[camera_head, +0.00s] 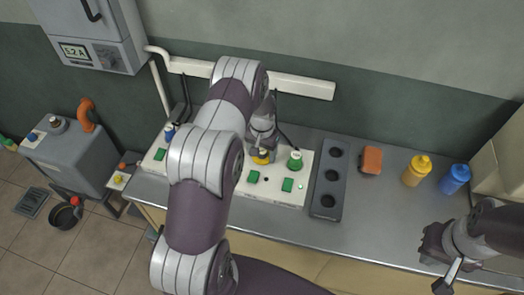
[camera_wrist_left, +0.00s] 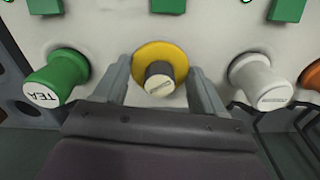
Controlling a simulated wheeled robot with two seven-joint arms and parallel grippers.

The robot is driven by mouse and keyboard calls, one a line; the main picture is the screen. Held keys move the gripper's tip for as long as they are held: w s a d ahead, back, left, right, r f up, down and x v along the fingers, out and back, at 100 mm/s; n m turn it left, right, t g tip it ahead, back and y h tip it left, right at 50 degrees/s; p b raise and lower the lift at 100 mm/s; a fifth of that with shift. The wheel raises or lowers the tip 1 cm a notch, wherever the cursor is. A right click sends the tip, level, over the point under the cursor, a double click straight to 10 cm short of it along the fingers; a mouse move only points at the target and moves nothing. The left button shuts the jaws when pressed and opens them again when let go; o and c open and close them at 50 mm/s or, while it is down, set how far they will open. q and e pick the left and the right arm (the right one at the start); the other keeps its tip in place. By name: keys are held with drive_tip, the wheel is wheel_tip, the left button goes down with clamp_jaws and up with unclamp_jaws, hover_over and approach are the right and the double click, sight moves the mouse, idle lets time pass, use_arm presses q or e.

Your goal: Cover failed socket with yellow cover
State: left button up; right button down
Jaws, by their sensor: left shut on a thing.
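The white socket panel (camera_head: 283,196) lies on the steel counter. The yellow cover (camera_wrist_left: 176,56) is a yellow disc with a grey knob facing the left wrist camera. My left gripper (camera_wrist_left: 163,84) has a finger on each side of it and is shut on it. The cover is at or very near the panel face; I cannot tell if it touches. In the head view the left gripper (camera_head: 262,150) is over the panel's back part, with a bit of yellow below it. No socket shows beneath the cover. My right gripper (camera_head: 446,272) is at the lower right, away from the panel.
A green TEA plug (camera_wrist_left: 56,78) and a white plug (camera_wrist_left: 258,80) flank the cover closely. An orange plug (camera_wrist_left: 309,82) is farther right. A dark three-hole rack (camera_head: 330,180), an orange block (camera_head: 371,160), and yellow (camera_head: 416,171) and blue (camera_head: 455,179) bottles stand rightward.

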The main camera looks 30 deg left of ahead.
sight(262, 151)
use_arm(q)
drive_tip(key=o, duration=0.7)
drive_tip(key=shift+o, duration=0.2)
wheel_tip(262, 151, up, 11)
drive_tip(key=p, duration=0.7)
drive_tip(key=shift+p, duration=0.4)
